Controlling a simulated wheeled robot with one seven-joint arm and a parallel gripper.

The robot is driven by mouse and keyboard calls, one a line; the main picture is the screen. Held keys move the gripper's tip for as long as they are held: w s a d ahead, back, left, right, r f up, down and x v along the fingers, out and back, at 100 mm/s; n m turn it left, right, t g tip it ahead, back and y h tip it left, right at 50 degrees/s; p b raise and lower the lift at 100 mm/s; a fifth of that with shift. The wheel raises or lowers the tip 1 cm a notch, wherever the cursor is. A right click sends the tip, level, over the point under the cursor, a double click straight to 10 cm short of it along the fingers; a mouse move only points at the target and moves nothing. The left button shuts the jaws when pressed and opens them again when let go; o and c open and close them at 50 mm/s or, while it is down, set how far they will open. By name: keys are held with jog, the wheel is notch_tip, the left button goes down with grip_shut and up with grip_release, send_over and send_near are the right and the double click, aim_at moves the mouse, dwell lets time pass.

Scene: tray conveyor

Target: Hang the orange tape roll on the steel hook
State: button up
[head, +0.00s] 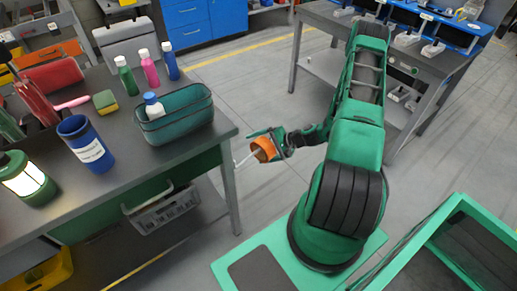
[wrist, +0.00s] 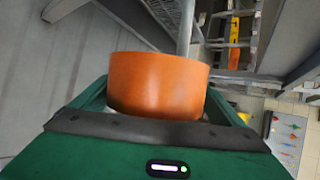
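The orange tape roll (head: 264,149) is off the right end of the workbench, in the head view. My gripper (head: 268,143) is shut on it; in the wrist view the roll (wrist: 158,86) sits between the two green fingers, touching both sides. The steel hook (head: 244,160) is a thin pale rod sticking out from the bench's right end toward the roll. In the wrist view the rod (wrist: 186,25) runs up from behind the roll's far rim. The roll hides the rod's near end, so I cannot tell whether it passes through the hole.
A grey crate (head: 163,208) is below. Another table (head: 330,22) stands behind my arm. The floor between is clear.

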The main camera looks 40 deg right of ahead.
jog(key=shift+o, duration=0.3)
jog(key=v, duration=1)
jog(key=shift+s+r, duration=0.2)
jog(key=shift+d, duration=0.15)
jog(key=s+a+r+n+g+h, duration=0.2)
jog(key=s+r+n+g, duration=0.25)
jog(key=r, duration=0.75)
jog(key=s+a+r+n+g+h, duration=0.2)
jog(key=s+r+n+g+h, duration=0.3)
jog(key=r, duration=0.6)
jog(key=s+a+r+m, duration=0.1)
jog(key=s+a+r, duration=0.1)
jog(key=s+r, duration=0.4)
jog(key=s+a+r+m, duration=0.1)
jog(key=s+a+r, duration=0.1)
jog(key=s+r, duration=0.4)
jog(key=s+t, duration=0.1)
jog(key=s, duration=0.2)
jog(key=shift+s+a+r, duration=0.2)
jog(key=shift+a+r, duration=0.05)
jog(key=shift+a, duration=0.1)
jog(key=shift+m, duration=0.25)
